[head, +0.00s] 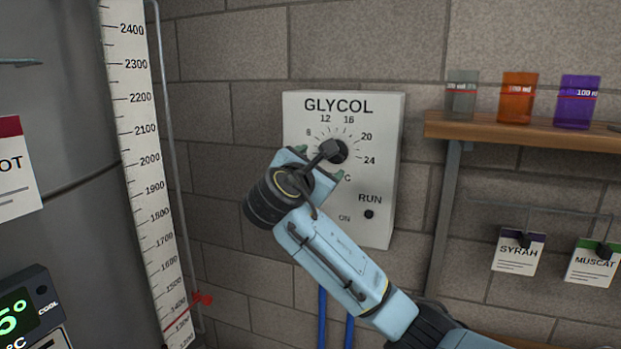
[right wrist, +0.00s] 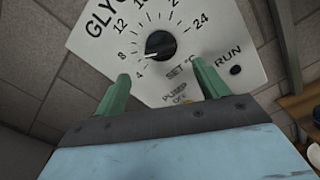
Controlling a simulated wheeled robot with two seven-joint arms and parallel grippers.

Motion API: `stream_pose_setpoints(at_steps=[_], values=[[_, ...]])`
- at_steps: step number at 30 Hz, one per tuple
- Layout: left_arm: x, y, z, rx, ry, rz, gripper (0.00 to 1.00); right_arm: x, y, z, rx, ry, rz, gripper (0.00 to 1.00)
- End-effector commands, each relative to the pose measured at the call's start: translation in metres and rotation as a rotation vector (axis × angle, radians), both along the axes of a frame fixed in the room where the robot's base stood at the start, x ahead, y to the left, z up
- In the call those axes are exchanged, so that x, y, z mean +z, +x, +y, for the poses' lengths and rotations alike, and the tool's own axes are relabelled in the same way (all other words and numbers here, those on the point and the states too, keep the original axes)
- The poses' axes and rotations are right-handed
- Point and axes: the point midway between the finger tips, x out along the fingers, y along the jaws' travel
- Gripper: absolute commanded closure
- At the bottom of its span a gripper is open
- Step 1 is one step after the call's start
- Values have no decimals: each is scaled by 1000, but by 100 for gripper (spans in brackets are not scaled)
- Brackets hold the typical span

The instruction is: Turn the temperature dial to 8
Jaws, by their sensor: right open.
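The temperature dial is a round black knob (head: 338,151) on a white GLYCOL control box (head: 386,190), with a scale running up to 24. In the right wrist view the knob (right wrist: 160,45) has a light mark on its lower left side, roughly toward the 4 to 8 end; its exact reading is too small to tell. My right gripper (head: 319,162) is in front of the box, just below the dial, and hides part of the scale. Its green fingers (right wrist: 160,77) are open and empty, one on each side below the knob, apart from it. My left gripper is out of view.
A wooden shelf (head: 540,134) with three coloured beakers is right of the box. SYRAH (head: 518,252) and MUSCAT (head: 593,264) tags hang below it. A steel tank with a level scale (head: 150,160) is at left. A RUN indicator (head: 369,214) is low on the box.

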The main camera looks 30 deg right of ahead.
Motion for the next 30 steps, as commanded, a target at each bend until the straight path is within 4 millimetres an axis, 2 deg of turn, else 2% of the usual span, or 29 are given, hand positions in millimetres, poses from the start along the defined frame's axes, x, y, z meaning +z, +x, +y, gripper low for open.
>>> stream_pose_setpoints(at_steps=[3, 9, 26, 28, 30], values=[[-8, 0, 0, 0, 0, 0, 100, -2, -15, 19, 4, 1, -1, 27], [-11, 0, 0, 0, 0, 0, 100, -1, -29, 35, 1, 0, 0, 27], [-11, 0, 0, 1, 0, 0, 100, 0, -32, 37, -1, 0, 1, 27], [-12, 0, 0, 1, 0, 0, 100, -4, -30, 37, 1, 2, 3, 27], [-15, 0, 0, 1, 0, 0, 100, -19, -24, 37, 12, 13, 14, 27]])
